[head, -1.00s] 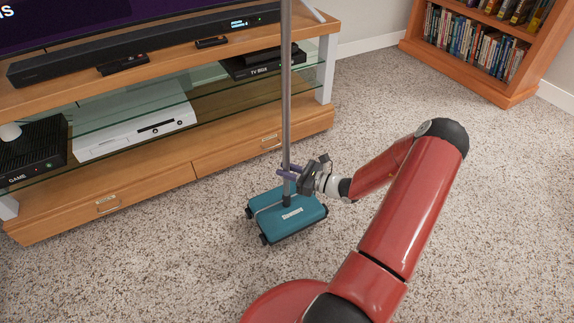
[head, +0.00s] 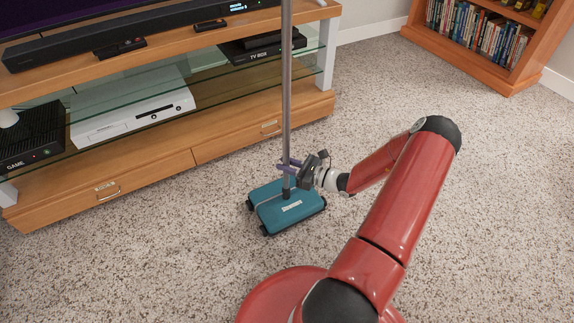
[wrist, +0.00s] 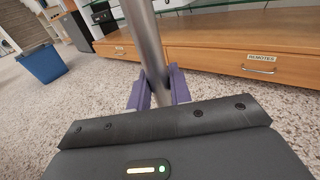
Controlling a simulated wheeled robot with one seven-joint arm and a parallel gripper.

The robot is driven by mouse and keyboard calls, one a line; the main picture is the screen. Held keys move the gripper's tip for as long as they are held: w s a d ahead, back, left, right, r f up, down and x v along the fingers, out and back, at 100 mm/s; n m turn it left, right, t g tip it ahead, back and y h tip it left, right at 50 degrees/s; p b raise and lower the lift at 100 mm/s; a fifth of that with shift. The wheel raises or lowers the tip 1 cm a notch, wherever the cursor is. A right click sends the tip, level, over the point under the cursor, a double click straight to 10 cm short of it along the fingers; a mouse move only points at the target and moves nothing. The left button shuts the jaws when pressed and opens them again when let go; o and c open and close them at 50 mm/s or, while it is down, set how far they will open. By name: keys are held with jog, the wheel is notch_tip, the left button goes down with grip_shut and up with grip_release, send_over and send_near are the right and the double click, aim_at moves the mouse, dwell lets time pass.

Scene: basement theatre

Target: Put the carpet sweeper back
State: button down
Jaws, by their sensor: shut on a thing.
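The carpet sweeper has a teal head (head: 283,208) that rests on the carpet in front of the TV stand. Its long grey handle (head: 287,90) stands upright and runs out of the top of the head view. My gripper (head: 288,165) is shut on the handle low down, a little above the sweeper head. In the wrist view the purple fingers (wrist: 158,92) sit on both sides of the handle (wrist: 146,40). The sweeper head is hidden in the wrist view.
The wooden TV stand (head: 150,169) with glass shelves, a console and boxes is close behind the sweeper. A bookcase (head: 475,48) stands at the back right. A blue bin (wrist: 41,65) is at the left in the wrist view. Carpet is clear between stand and bookcase.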

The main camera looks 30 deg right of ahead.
jog(key=shift+s+f, duration=0.15)
jog(key=shift+f, duration=0.4)
jog(key=c, duration=1.5)
grip_release()
jog(key=shift+f, duration=0.25)
jog(key=shift+c, duration=0.2)
jog(key=shift+o, duration=1.3)
jog(key=shift+r, duration=0.15)
jog(key=shift+r, duration=0.1)
